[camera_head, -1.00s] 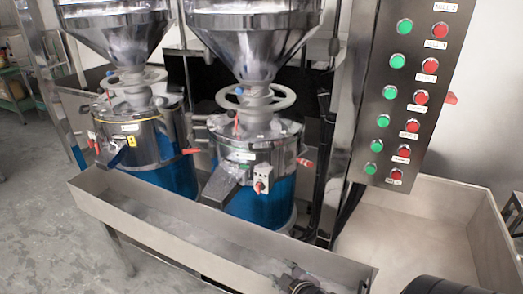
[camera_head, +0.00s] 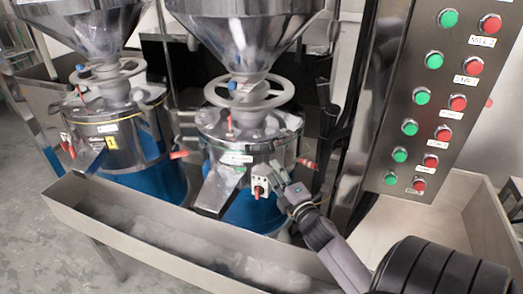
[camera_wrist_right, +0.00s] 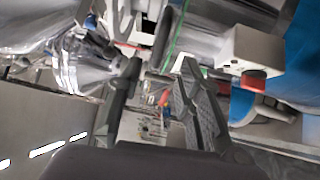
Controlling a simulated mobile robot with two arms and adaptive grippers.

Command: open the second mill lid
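Two mills with blue and steel bodies stand side by side. The left mill (camera_head: 125,150) and right mill (camera_head: 250,158) each have a steel top cover, a grey handwheel and a hopper above. The right mill's cover (camera_head: 240,128) lies flat under its handwheel (camera_head: 250,95). A red-tipped handle (camera_head: 308,164) sticks out at its right side. My right gripper (camera_head: 284,181) is at this mill's front right, close to the small switch box (camera_head: 260,181); contact cannot be told. In the wrist view its fingers (camera_wrist_right: 160,75) are apart, with nothing seen held. My left gripper is not in view.
A long steel trough (camera_head: 170,242) runs in front of the mills. A control panel (camera_head: 435,100) with green and red buttons stands at the right, above a large open bin (camera_head: 400,228). Open floor (camera_head: 40,255) shows at the left.

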